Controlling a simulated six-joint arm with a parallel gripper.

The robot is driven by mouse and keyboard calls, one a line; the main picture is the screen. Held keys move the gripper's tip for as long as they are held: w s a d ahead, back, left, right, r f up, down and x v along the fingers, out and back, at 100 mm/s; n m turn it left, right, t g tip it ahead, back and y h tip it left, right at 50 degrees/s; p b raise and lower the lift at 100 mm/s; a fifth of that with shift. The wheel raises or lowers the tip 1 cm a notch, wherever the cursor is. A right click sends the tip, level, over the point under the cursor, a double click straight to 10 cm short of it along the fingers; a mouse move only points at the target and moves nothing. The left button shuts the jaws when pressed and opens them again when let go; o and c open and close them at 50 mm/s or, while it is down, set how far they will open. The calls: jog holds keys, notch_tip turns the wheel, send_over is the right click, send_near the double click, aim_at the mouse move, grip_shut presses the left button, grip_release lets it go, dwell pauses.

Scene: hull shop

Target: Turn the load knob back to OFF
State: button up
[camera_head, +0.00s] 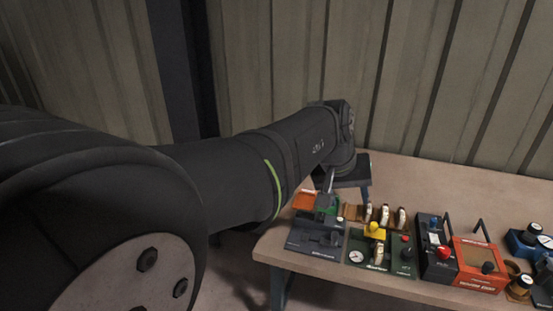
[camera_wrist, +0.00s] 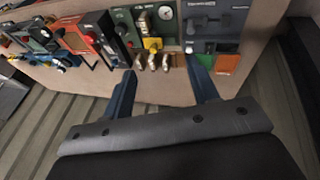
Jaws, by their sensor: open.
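I cannot read the label of the load knob, so I cannot tell for certain which knob it is. A black knob (camera_head: 488,267) sits on the orange box (camera_head: 474,288) at the right of the bench. A red knob (camera_head: 443,252) sits on the dark box to its left. The green panel (camera_head: 404,265) carries a gauge, a yellow part (camera_head: 374,230) and a small red knob. My gripper (camera_wrist: 161,65) is open and empty, its two blue fingers wide apart above the bench's back edge. In the head view my arm partly hides it behind the dark grey panel.
The dark grey panel (camera_head: 314,239) is at the bench's left end, with orange and green pieces behind it. Several pale-handled parts (camera_head: 384,215) stand behind the green panel. Blue devices (camera_head: 520,243) crowd the right end. The wooden bench top (camera_head: 440,190) is bare behind them.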

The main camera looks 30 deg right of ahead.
jog(key=m+y, duration=0.5)
jog(key=m, duration=0.6)
send_over(408, 251)
notch_tip(408, 251, down, 7)
notch_tip(408, 251, down, 17)
jog(key=shift+r, duration=0.1)
jog(key=shift+c, duration=0.2)
jog(key=c, duration=0.9)
jog(key=shift+c, duration=0.2)
